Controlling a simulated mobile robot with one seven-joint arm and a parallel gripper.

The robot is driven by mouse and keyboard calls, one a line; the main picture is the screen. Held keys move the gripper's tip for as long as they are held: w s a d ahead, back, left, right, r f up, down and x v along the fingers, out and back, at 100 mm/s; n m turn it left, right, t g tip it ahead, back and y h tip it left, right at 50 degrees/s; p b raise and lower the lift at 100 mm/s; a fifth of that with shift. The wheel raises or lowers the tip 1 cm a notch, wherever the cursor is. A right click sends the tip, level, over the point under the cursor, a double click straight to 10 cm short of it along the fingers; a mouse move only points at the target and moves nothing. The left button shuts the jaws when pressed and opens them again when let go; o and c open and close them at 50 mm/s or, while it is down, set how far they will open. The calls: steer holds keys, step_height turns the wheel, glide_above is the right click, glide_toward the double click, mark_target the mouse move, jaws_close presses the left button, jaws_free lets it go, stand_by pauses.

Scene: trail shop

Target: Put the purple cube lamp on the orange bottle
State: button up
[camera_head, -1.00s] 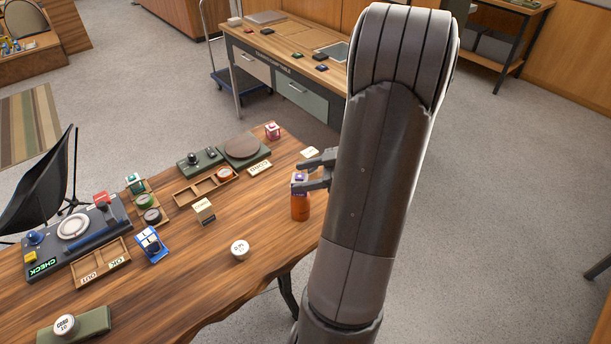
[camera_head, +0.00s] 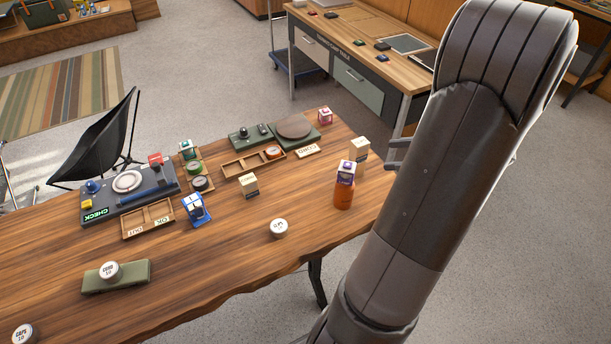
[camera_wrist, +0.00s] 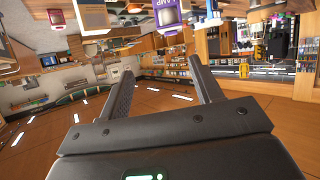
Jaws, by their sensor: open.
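The purple cube lamp (camera_head: 346,172), a small box with a white top and purple sides, stands upright on top of the orange bottle (camera_head: 344,197) near the table's right end. The lamp also shows upside down at the top edge of the wrist view (camera_wrist: 168,14). My gripper (camera_head: 393,154) is to the right of the lamp, apart from it, and partly hidden behind my arm. In the wrist view my gripper (camera_wrist: 160,67) has its fingers spread, with nothing between them.
A cream box (camera_head: 360,149) stands just behind the bottle, close to my gripper. A white-topped round can (camera_head: 279,228) and another cream box (camera_head: 249,185) are to the left. Trays and a dark check board (camera_head: 128,195) fill the left side.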

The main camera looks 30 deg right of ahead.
steer(key=w+a+r+m+t+h, duration=0.2)
steer(key=w+a+r+h, duration=0.1)
steer(key=w+r+h, duration=0.4)
steer(key=w+a+r+m+t+h, duration=0.25)
steer(key=w+r+h, duration=0.25)
steer(key=w+r, duration=0.4)
steer(key=s+a+f+m+g+y, duration=0.1)
steer(key=s+a+g, duration=0.3)
steer(key=s+a, duration=0.6)
steer(key=s+a+f+m+g+y, duration=0.2)
steer(key=s+a, duration=0.8)
steer(key=a, duration=0.6)
step_height(320, 180, down, 2)
steer(key=m+g, duration=0.1)
steer(key=g, duration=0.2)
steer(key=shift+s+a+f, duration=0.2)
steer(key=shift+s+a, duration=0.05)
steer(key=shift+a, duration=0.05)
